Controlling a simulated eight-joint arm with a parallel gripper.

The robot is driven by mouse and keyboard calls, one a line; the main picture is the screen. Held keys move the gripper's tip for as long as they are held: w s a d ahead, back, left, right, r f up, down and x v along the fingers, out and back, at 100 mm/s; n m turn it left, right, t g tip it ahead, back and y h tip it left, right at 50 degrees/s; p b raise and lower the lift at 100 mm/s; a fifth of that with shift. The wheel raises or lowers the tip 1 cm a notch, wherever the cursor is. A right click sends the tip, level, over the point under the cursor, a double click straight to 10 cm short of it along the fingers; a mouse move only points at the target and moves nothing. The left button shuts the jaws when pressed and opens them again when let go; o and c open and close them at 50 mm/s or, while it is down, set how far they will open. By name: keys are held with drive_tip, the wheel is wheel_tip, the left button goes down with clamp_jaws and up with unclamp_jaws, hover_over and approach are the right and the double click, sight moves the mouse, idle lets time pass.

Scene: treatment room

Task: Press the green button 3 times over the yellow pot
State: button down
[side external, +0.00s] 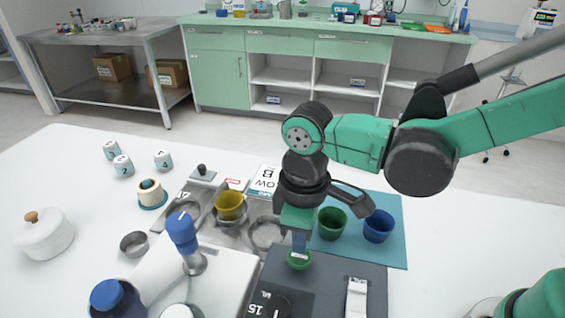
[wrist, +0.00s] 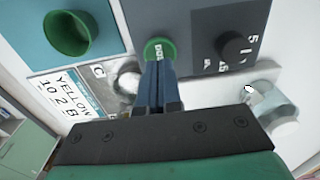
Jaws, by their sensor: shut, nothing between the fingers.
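The green button (side external: 299,260) sits on a dark grey panel (side external: 325,285); it also shows in the wrist view (wrist: 158,50). My gripper (side external: 299,248) is shut and empty, pointing down with its fingertips at the button. In the wrist view the fingertips (wrist: 158,66) overlap the button's near edge; I cannot tell whether they touch it. The yellow pot (side external: 229,206) stands upright in a ring of the metal tray (side external: 210,230), left of my gripper. I do not make out the pot in the wrist view.
A black knob (wrist: 235,47) is on the panel beside the button. A green pot (side external: 332,224) and blue pot (side external: 378,226) stand on a teal mat (side external: 388,255). A blue-topped tap (side external: 182,230) rises left of the panel. A card (wrist: 68,103) reads "YELLOW 10 2 B".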

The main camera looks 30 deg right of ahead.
sight(299, 255)
drive_tip(key=shift+f, duration=0.1)
idle(0.3)
drive_tip(key=shift+f, duration=1.55)
drive_tip(key=shift+r, duration=1.65)
drive_tip(key=shift+f, duration=1.7)
drive_tip(key=shift+r, duration=1.7)
